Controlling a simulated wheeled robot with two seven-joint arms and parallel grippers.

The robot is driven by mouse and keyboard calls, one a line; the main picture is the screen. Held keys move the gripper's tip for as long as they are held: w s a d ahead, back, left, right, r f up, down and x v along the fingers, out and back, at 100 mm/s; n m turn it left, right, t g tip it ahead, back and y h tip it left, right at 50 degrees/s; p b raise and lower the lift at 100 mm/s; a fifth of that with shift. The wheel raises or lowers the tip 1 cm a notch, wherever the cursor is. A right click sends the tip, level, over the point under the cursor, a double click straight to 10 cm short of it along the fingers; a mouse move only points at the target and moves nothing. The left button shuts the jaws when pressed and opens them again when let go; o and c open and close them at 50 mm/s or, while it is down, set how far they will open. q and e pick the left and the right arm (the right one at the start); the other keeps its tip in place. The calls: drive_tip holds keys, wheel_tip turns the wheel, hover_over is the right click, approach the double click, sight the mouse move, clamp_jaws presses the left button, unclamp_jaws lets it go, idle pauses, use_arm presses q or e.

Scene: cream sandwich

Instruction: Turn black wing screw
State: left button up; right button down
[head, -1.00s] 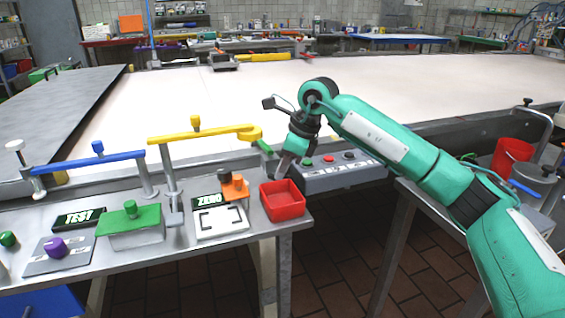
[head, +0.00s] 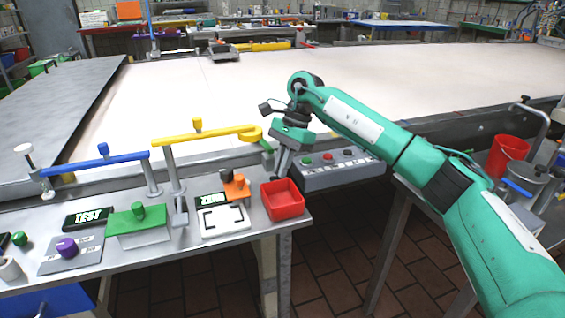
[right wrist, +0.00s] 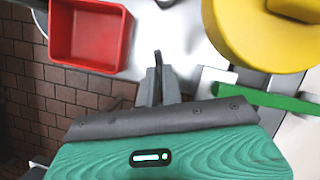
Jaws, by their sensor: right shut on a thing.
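My right gripper (head: 281,172) is between the red bin (head: 283,199) and the left end of the grey control box (head: 337,170), pointing down. In the right wrist view its fingers (right wrist: 157,82) are close together on a thin dark piece (right wrist: 157,58), which appears to be the black wing screw. The fingers hide most of the screw, and its wing angle cannot be made out. My left gripper is not in view.
A scale marked ZERO (head: 222,222) stands left of the bin.

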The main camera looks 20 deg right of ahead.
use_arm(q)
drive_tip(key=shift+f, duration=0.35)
use_arm(e)
drive_tip(key=shift+n+g, duration=0.3)
drive_tip(key=shift+n, duration=0.5)
drive_tip(key=c, duration=1.6)
unclamp_jaws()
drive_tip(key=shift+w, duration=0.1)
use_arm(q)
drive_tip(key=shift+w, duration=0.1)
use_arm(e)
drive_tip(key=shift+o, duration=0.2)
